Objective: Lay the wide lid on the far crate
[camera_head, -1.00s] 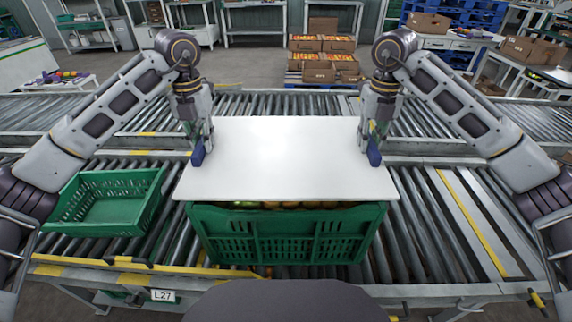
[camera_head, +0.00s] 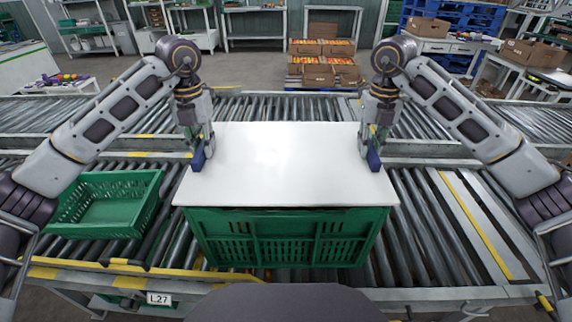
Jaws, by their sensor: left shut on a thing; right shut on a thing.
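The wide white lid (camera_head: 284,165) lies level over the large green crate (camera_head: 290,240) on the near rollers. Its front edge is at or just above the crate's front rim, and it hides the crate's inside. I cannot tell whether it rests fully on the rim. My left gripper (camera_head: 198,157) is shut on the lid's left edge. My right gripper (camera_head: 374,157) is shut on its right edge.
A smaller, empty-looking green crate (camera_head: 108,205) stands on the rollers to the left. A second roller conveyor (camera_head: 480,120) runs behind. Stacked cartons (camera_head: 322,62) stand beyond it. The rollers right of the large crate are clear.

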